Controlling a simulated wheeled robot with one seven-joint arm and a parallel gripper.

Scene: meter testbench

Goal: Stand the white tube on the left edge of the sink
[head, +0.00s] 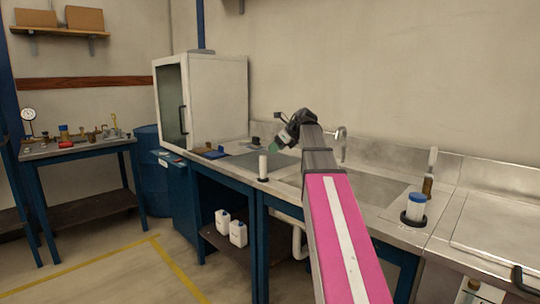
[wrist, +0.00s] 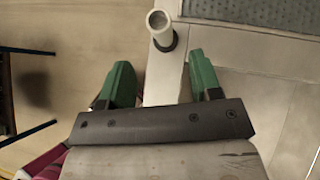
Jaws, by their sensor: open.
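The white tube (head: 263,165) stands upright near the front edge of the steel counter, on the left side of the sink (head: 365,186). Its round open top faces the camera in the wrist view (wrist: 160,24). My gripper (head: 274,147) is above the counter, slightly right of the tube in the head view. In the wrist view, its two green fingers (wrist: 160,64) are spread apart with nothing between them. The tube shows just beyond the fingertips, clear of both. The tube's base is partly hidden in the wrist view.
A white cabinet (head: 218,98) stands at the back left of the counter. A faucet (head: 341,142) rises behind the sink. White jugs (head: 238,233) sit on the lower shelf.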

